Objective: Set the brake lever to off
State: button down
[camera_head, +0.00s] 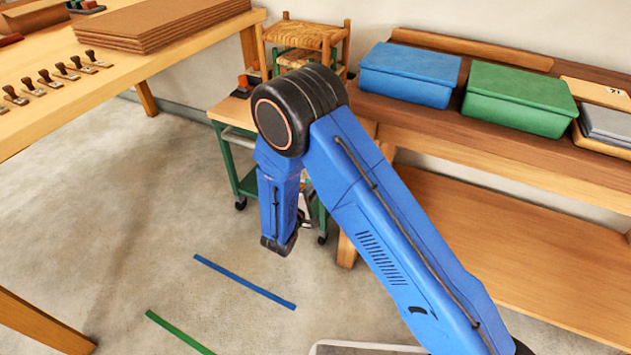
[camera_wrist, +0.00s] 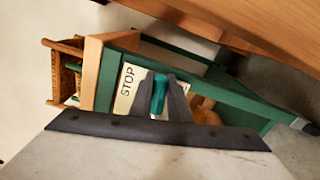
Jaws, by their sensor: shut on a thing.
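A green-framed cart (camera_head: 247,183) with a pale wooden top stands beyond my arm in the head view, partly hidden by it. Its green frame (camera_wrist: 240,100) fills the middle of the wrist view. A pale plate marked STOP (camera_wrist: 126,88) is on the cart. In the head view my arm largely hides the gripper and the lever.
A workbench with a blue box (camera_head: 410,72) and a green box (camera_head: 518,97) stands right of the cart. A stool (camera_head: 305,37) with a woven seat is behind the cart. A table with stamps (camera_head: 45,77) is at left. Blue tape (camera_head: 243,281) marks open floor.

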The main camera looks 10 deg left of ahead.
jog(key=shift+d+f+m, duration=0.1)
jog(key=shift+f+m, duration=0.15)
jog(key=shift+m, duration=0.05)
jog(key=c, duration=1.7)
grip_release()
jog(key=shift+o, duration=0.2)
jog(key=v, duration=1.7)
jog(key=shift+s, duration=0.15)
jog(key=shift+r, duration=0.1)
